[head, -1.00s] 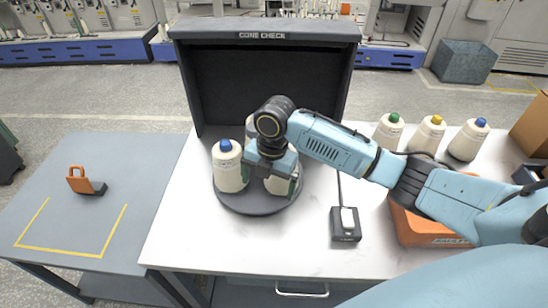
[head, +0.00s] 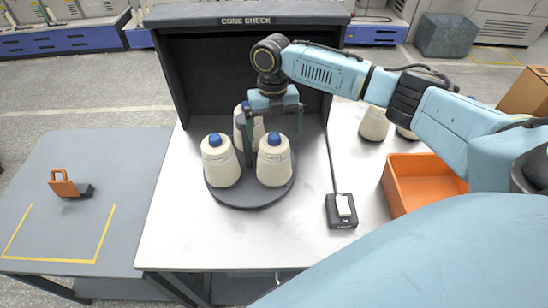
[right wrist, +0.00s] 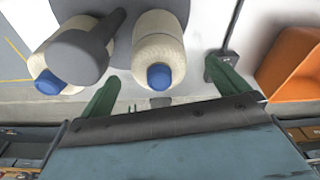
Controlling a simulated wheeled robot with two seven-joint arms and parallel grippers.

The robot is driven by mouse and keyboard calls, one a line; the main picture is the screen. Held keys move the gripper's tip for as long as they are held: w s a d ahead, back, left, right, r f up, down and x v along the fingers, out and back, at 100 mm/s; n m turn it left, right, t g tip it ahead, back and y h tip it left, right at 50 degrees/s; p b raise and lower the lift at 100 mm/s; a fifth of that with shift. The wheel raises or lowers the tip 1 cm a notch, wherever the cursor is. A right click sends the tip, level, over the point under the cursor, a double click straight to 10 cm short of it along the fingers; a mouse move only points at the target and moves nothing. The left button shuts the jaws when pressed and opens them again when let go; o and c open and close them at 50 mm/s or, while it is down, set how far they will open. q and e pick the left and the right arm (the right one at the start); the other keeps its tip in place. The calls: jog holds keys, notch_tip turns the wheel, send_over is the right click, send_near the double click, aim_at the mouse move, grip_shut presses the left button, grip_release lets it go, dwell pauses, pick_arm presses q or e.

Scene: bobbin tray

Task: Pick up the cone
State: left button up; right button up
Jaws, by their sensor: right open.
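My right gripper (head: 273,135) is open and empty, behind and above the front-right cone, and overlaps part of the rear cone. In the right wrist view, the green fingers of my right gripper (right wrist: 165,92) are spread on either side of one cone (right wrist: 158,48). Another cone (right wrist: 48,68) is partly hidden by a grey round-ended post (right wrist: 80,52). My left gripper is not in view.
A black switch box (head: 341,212) and an orange bin (head: 410,180) lie to the right. More cones (head: 374,123) are partly hidden by my arm. A grey side table (head: 110,165) is at left.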

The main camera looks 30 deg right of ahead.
aim_at(274, 146)
jog(key=shift+s+a+f+p, duration=0.15)
jog(key=shift+s+f+p, duration=0.1)
jog(key=shift+f, duration=0.65)
jog(key=shift+s+a+f+p, duration=0.15)
jog(key=shift+s+f, duration=0.05)
jog(key=shift+f, duration=0.65)
jog(key=shift+s+a+f+p, duration=0.15)
jog(key=shift+s+f+p, duration=0.1)
jog(key=shift+f, duration=0.65)
jog(key=shift+r, duration=0.1)
jog(key=c, duration=1.6)
